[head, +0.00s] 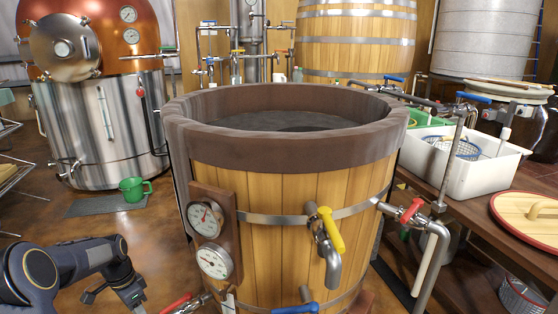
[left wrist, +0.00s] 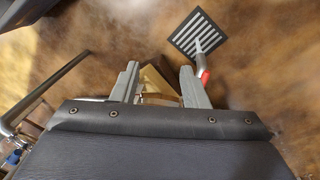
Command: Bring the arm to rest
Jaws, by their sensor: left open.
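My left arm comes in from the lower left of the head view. Its gripper (head: 136,302) hangs low at the bottom edge, left of the wooden vat (head: 290,210) and apart from it. In the left wrist view the two grey fingers of the left gripper (left wrist: 158,88) stand apart with nothing held between them. My right gripper shows in neither view.
The vat has a thick brown rim, two gauges (head: 209,240) and a yellow-handled tap (head: 328,235). A white basin (head: 470,155) sits on the right bench. A floor grate (left wrist: 193,32) shows below the wrist.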

